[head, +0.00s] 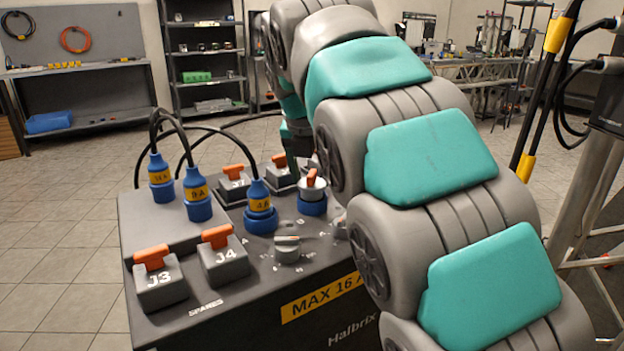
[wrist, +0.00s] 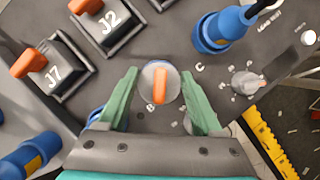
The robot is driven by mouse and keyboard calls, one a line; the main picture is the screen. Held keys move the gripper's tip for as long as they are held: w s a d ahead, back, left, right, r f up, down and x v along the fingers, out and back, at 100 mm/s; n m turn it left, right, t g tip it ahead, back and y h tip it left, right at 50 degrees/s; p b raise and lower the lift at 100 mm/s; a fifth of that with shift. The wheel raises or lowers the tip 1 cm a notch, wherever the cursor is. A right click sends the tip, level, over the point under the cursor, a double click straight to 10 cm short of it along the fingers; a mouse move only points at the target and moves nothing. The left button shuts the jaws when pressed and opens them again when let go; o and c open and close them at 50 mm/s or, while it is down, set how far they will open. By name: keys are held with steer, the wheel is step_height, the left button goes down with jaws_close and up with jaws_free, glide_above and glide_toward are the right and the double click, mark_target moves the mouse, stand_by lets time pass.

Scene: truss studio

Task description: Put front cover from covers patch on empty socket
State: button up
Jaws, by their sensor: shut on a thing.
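In the wrist view my gripper (wrist: 161,88) is shut on a round grey cover (wrist: 149,92) with an orange handle, over the dark panel. Its underside is hidden. A blue round part (wrist: 95,117) shows partly behind the left finger in the wrist view. No empty socket shows clearly.
Blue plugs with cables (head: 197,198) and several boxy covers, such as J3 (head: 160,290) and J4 (head: 224,266), stand on the panel. A grey dial (head: 287,250) sits near the front edge. In the wrist view, J7 (wrist: 62,77) and J2 (wrist: 112,35) lie left, and a blue plug (wrist: 212,32) upper right.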

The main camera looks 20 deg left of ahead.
steer(key=shift+f, duration=0.55)
steer(key=shift+f, duration=0.35)
